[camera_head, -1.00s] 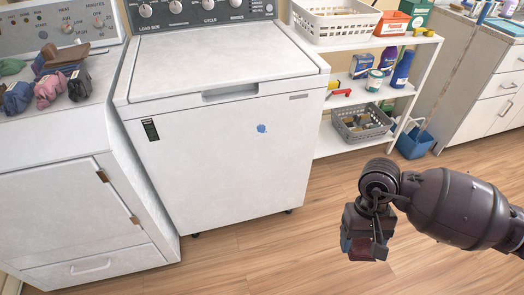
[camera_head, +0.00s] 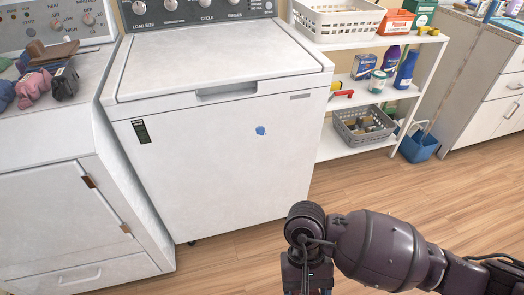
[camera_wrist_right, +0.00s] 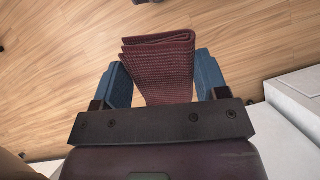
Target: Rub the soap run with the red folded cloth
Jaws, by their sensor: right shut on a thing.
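The soap run is a small blue spot (camera_head: 261,130) on the white front of the washer (camera_head: 222,150). The red folded cloth (camera_wrist_right: 160,65) shows in the right wrist view, held between the two blue fingers of my right gripper (camera_wrist_right: 163,80). Its folded end sticks out past the fingertips over the wood floor. In the head view my right gripper (camera_head: 307,285) is at the bottom edge, in front of and below the blue spot, apart from the washer. The cloth is hardly visible there. My left gripper is not in view.
A dryer (camera_head: 70,190) stands left of the washer, with several bundled cloths (camera_head: 34,84) on top. A white shelf (camera_head: 352,150) with baskets and bottles stands to the right, with a blue bucket (camera_head: 419,147) beside it. The floor (camera_head: 430,205) between is clear.

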